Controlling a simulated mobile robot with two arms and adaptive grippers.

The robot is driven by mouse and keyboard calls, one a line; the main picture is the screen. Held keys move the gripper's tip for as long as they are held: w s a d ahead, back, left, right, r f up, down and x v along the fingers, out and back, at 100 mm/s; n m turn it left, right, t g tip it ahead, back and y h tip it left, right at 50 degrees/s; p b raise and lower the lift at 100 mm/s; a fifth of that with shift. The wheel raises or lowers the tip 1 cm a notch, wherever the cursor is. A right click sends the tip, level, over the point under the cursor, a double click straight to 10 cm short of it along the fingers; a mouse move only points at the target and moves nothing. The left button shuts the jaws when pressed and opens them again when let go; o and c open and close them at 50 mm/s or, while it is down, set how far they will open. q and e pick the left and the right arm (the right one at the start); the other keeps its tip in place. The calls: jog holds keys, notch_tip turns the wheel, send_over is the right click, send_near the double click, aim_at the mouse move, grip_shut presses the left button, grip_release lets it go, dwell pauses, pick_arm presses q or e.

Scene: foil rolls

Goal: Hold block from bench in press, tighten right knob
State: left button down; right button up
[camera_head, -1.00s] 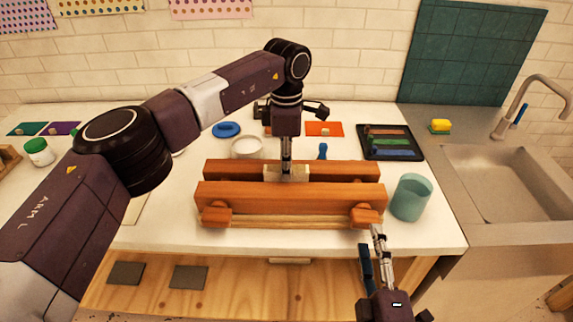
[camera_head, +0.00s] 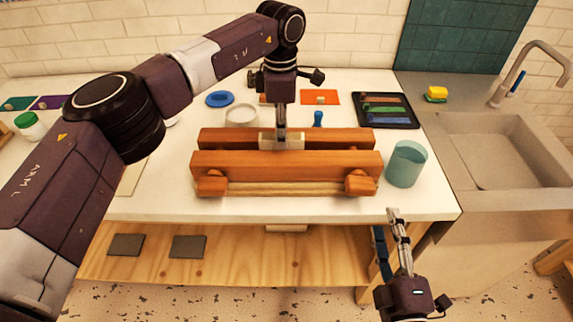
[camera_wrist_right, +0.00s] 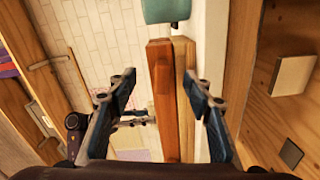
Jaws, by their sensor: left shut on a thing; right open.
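The wooden press (camera_head: 286,165) lies across the front of the bench, with a left knob (camera_head: 211,185) and a right knob (camera_head: 361,184) on its front. A pale block (camera_head: 267,142) sits between the two orange beams. My left gripper (camera_head: 282,140) points down and is shut on the block; its fingertips are partly hidden. My right gripper (camera_head: 388,222) is open and empty, in front of the bench edge, below and right of the right knob and apart from it. In the right wrist view, the press (camera_wrist_right: 163,95) shows between the open fingers (camera_wrist_right: 160,92).
A teal cup (camera_head: 406,164) stands close to the press's right end. Behind the press are a white bowl (camera_head: 241,115), a small blue object (camera_head: 318,119) and a black tray (camera_head: 386,110). A sink (camera_head: 502,150) is at right.

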pick_arm(q)
jog(key=c, duration=1.6)
grip_release()
jog(key=shift+s, duration=0.15)
pick_arm(e)
jog(key=shift+s+d, duration=0.65)
jog(key=shift+s, duration=0.25)
pick_arm(q)
jog(key=shift+r, duration=0.15)
pick_arm(e)
jog(key=shift+r, duration=0.15)
pick_arm(q)
jog(key=shift+r, duration=0.25)
jog(key=shift+r+p, duration=2.4)
jog(key=shift+r, duration=0.8)
pick_arm(e)
notch_tip(320, 180, up, 4)
jog(key=shift+r, duration=0.25)
pick_arm(q)
jog(key=shift+f, duration=0.1)
